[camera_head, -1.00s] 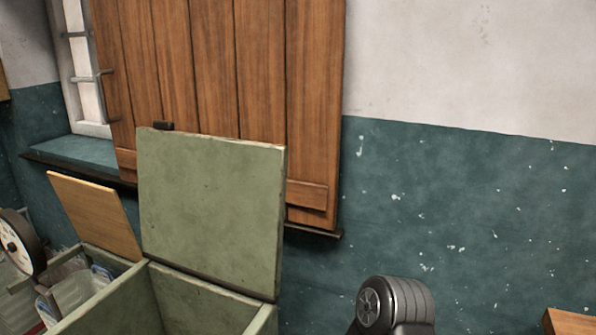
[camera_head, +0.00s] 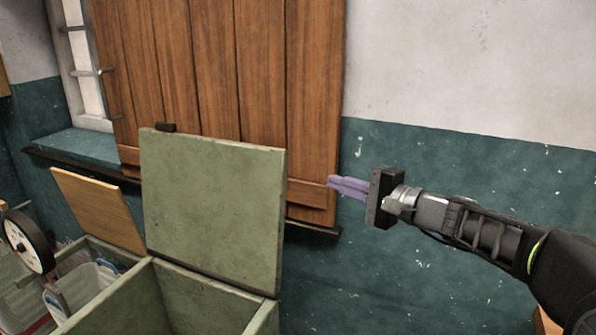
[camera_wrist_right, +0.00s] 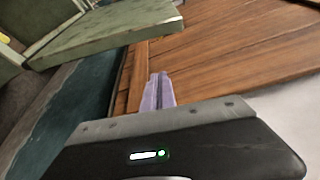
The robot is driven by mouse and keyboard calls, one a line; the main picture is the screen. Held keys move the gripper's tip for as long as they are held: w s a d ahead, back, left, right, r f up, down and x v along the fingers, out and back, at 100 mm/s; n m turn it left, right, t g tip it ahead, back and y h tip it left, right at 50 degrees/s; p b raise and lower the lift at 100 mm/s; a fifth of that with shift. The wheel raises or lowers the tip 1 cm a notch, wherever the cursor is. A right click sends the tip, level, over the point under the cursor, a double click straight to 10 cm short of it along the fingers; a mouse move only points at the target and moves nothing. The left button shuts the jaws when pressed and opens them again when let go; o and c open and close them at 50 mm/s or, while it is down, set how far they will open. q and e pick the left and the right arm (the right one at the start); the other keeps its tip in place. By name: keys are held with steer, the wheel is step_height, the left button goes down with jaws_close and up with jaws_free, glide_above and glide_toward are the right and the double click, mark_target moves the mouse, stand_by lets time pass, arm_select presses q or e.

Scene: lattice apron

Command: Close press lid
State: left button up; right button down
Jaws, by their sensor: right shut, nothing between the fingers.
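The press lid (camera_head: 212,205) is a flat green panel standing upright, hinged at the back of a green box (camera_head: 195,300) whose inside is open to view. My right gripper (camera_head: 335,186) has purple fingers that are shut and empty. It is to the right of the lid, apart from it, at about mid-lid height. In the right wrist view the shut fingers (camera_wrist_right: 158,80) point toward the wooden boards, with the lid (camera_wrist_right: 115,30) at the upper left. My left gripper is not in view.
A wooden shutter (camera_head: 220,70) hangs close behind the lid. A smaller tan lid (camera_head: 98,210) stands open to the left, above a compartment with clear containers (camera_head: 95,285). A round dial (camera_head: 28,241) is at the far left. The wall (camera_head: 440,270) at right is bare.

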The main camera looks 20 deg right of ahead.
steer(key=shift+d+r, duration=0.1)
steer(key=shift+r, duration=0.25)
steer(key=w+a+p, duration=0.4)
steer(key=w+a, duration=0.2)
steer(key=a, duration=0.1)
stand_by(0.5)
steer(key=shift+a, duration=0.1)
